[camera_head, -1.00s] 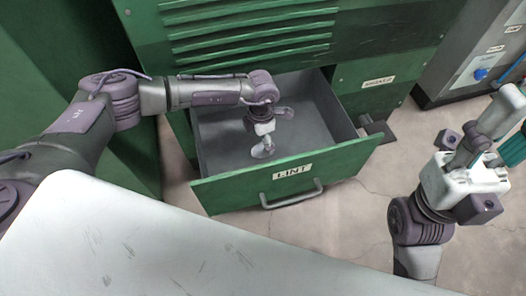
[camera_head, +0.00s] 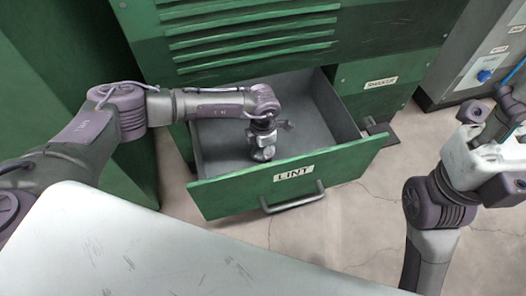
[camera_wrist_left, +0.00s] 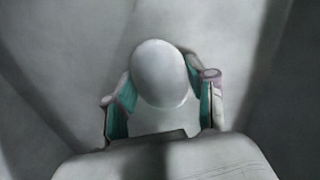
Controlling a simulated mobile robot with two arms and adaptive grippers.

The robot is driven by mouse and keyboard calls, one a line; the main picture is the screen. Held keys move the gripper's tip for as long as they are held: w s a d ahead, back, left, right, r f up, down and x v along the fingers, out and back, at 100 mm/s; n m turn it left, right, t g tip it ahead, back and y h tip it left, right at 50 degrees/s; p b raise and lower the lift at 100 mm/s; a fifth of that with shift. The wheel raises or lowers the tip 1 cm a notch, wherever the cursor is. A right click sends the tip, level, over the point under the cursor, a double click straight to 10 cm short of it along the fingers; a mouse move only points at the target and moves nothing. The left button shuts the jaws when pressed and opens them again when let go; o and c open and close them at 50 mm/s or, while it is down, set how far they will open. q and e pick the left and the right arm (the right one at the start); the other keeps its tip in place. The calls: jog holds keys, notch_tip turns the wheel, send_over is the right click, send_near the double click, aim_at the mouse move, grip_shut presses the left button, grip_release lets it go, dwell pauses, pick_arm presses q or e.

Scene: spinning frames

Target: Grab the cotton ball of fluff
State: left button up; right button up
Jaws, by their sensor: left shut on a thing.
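The cotton ball of fluff (camera_wrist_left: 160,72) shows in the left wrist view as a smooth, pale round ball between the two teal-padded fingers of my left gripper (camera_wrist_left: 163,92). The fingers are shut on its sides. In the head view my left gripper (camera_head: 263,154) points down inside the open drawer, near its front wall; the ball is too small to make out clearly there. My right gripper (camera_head: 500,112) is at the right edge of the head view, away from the drawer, and its fingers are partly cut off.
The green drawer (camera_head: 338,162) labelled LINT is pulled out of the green cabinet (camera_head: 250,45), with a handle on its front. A pale flat surface (camera_head: 180,250) fills the lower left. A grey box with a blue knob (camera_head: 484,76) stands at the right. Floor between is clear.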

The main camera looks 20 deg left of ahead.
pick_arm(q)
jog(key=shift+c, duration=0.6)
jog(key=shift+r, duration=0.15)
